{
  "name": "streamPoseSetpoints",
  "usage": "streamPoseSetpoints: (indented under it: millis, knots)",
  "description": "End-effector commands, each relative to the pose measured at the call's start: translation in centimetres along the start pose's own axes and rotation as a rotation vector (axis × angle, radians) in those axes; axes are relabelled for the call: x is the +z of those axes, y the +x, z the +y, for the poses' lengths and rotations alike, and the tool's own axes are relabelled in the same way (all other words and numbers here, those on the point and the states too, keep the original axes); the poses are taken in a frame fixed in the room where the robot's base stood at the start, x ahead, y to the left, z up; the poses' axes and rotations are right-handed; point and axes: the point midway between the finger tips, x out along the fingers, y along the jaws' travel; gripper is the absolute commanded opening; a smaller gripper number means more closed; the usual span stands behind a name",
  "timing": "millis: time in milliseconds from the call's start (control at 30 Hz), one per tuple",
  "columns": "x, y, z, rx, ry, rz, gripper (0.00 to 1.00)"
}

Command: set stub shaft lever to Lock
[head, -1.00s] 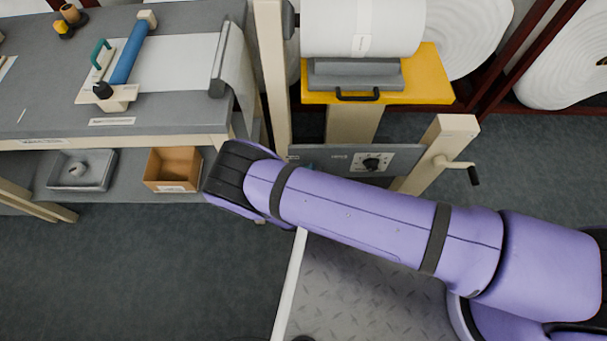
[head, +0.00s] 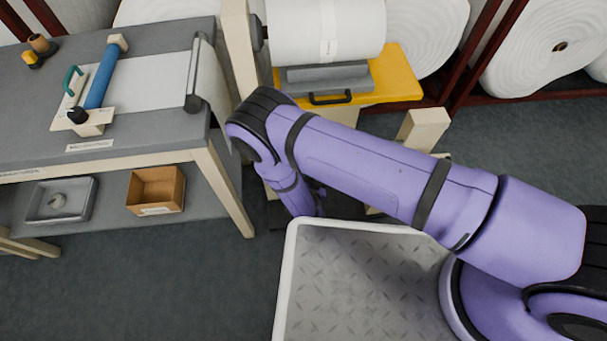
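The white wadding roll (head: 340,30) sits on the stand above a yellow table (head: 395,75). A dark stub shaft end (head: 258,30) shows at the roll's left side, against the cream post (head: 238,50). I cannot make out a lever or a Lock mark there. My purple arm reaches across the front of the stand and bends down at its left end, close to the post. My gripper is hidden below the wrist, so its fingers do not show. The arm also covers the stand's front panel with its dial.
A grey workbench (head: 150,140) stands at left with a blue roller (head: 103,75) on it. Its lower shelf holds a grey tray (head: 90,215) and an open cardboard box (head: 156,190). More wadding rolls (head: 530,50) stand behind at right. Floor is clear at lower left.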

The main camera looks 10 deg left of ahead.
Motion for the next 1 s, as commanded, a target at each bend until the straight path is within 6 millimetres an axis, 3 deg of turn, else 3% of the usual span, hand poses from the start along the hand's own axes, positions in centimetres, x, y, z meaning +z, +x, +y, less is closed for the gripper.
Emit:
streamPoseSetpoints:
  millis: [400,933,967,1000]
  knots:
    - [0.2,0.2,1.3,-0.027,0.171,-0.036,0.0]
    - [0.2,0.2,1.4,-0.03,0.194,-0.041,0.0]
    - [0.2,0.2,1.4,-0.03,0.193,-0.041,0.28]
    - [0.2,0.2,1.4,-0.03,0.193,-0.041,0.37]
